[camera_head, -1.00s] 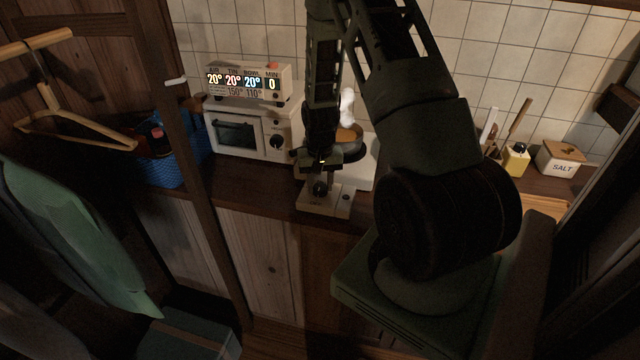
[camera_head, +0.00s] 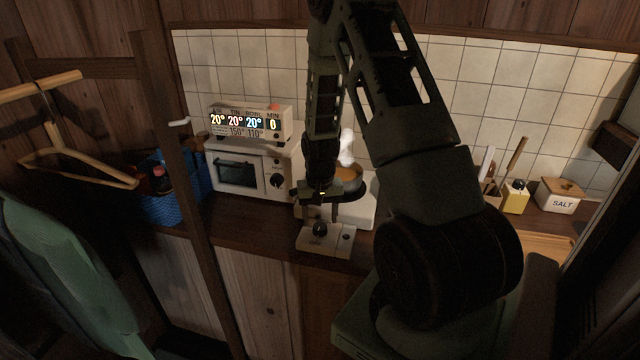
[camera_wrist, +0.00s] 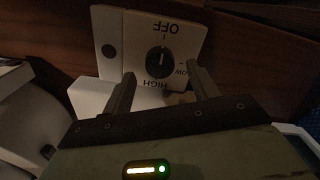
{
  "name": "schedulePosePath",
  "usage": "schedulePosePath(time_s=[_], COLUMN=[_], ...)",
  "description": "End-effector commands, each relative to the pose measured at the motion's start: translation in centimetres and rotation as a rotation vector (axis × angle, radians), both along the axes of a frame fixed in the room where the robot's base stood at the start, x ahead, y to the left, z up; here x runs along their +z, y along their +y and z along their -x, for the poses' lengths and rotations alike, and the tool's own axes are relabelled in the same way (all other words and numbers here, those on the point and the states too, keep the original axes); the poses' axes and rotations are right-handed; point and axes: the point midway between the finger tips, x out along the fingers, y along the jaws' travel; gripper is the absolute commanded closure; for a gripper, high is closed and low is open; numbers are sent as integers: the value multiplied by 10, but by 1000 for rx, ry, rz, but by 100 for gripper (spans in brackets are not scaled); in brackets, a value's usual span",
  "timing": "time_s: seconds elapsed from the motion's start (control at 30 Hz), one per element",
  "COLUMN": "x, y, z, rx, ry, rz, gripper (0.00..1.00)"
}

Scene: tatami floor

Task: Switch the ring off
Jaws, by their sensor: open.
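The ring is a pale cooking unit (camera_head: 361,217) on the counter, with a dark pan (camera_head: 350,193) of orange-brown content on it and a white plume above. Its front panel (camera_head: 340,240) carries a round black knob (camera_head: 320,229). In the wrist view the knob (camera_wrist: 160,61) sits among OFF, LOW and HIGH labels, seen upside down. Its pale mark lies along the OFF–HIGH line; which end points is hard to tell. My gripper (camera_wrist: 160,76) is open and empty, its fingers apart on the near side of the knob. In the head view my gripper (camera_head: 322,200) is above the knob, clear of it.
A white oven (camera_head: 240,172) with a display box (camera_head: 250,122) stands left of the ring. A blue basket (camera_head: 160,200) is further left, near a wooden post and hanger (camera_head: 80,165). A salt box (camera_head: 562,196) and yellow container (camera_head: 515,197) stand at right.

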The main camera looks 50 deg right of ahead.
Motion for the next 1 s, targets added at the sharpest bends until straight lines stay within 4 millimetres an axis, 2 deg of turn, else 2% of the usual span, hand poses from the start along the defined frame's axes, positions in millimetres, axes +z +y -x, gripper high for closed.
schedulePosePath(time_s=[0.4, 0.6, 0.8, 1.0], x=[94, 130, 148, 150], y=[0, 0, 0, 0], z=[-1, -1, 0, 0], rx=[1, 0, 0, 0], ry=[-6, -4, -1, 1], rz=[3, 3, 1, -1], gripper=[41, 41, 41, 41])
